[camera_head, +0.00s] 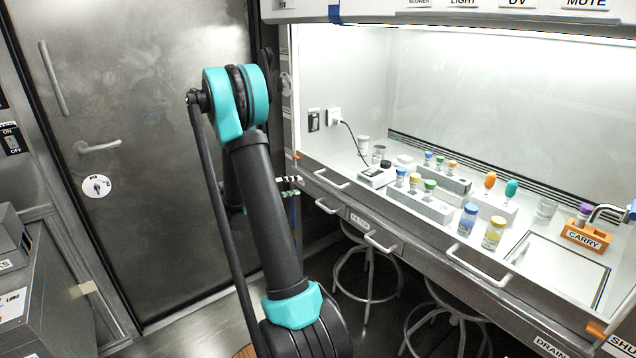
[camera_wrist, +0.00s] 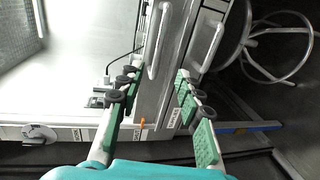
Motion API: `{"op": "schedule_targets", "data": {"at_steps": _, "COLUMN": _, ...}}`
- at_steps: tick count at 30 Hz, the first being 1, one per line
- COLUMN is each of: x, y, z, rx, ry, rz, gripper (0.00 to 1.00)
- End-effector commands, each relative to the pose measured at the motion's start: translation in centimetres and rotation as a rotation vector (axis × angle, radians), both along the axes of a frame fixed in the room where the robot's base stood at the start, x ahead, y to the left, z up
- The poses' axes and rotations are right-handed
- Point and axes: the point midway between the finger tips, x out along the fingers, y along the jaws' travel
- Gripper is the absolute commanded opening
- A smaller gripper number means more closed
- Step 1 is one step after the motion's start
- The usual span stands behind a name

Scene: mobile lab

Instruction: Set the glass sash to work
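The glass sash itself is hard to make out. The hood's front opening (camera_head: 480,90) stands clear of any visible pane, and a pale strip (camera_head: 470,24) runs along its top edge, which may be the sash's lower edge. My gripper (camera_head: 290,187) is beside the hood's left front corner, partly hidden behind my arm. In the wrist view my gripper (camera_wrist: 158,85) has its two green-padded fingers apart, with nothing held between them. The bench front and a drawer handle (camera_wrist: 158,40) show between and beyond the fingers.
Vials, racks and an orange CARRY holder (camera_head: 585,236) stand on the hood's worktop (camera_head: 440,222). Drawer handles (camera_head: 480,268) stick out along its front. Stools (camera_head: 368,275) stand below. A steel door (camera_head: 140,100) is at left. Labels sit above the opening.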

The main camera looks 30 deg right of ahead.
Motion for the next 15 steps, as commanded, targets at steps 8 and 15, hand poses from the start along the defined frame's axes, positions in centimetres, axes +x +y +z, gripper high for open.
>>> {"op": "schedule_targets", "data": {"at_steps": 8, "x": 0.3, "y": -5.4, "z": -1.1, "rx": 0.001, "ry": -0.001, "rz": -0.003, "gripper": 0.36}}
{"op": "schedule_targets", "data": {"at_steps": 15, "x": 0.7, "y": -10.0, "z": -2.1, "rx": 0.001, "ry": 0.000, "rz": -0.002, "gripper": 0.36}}
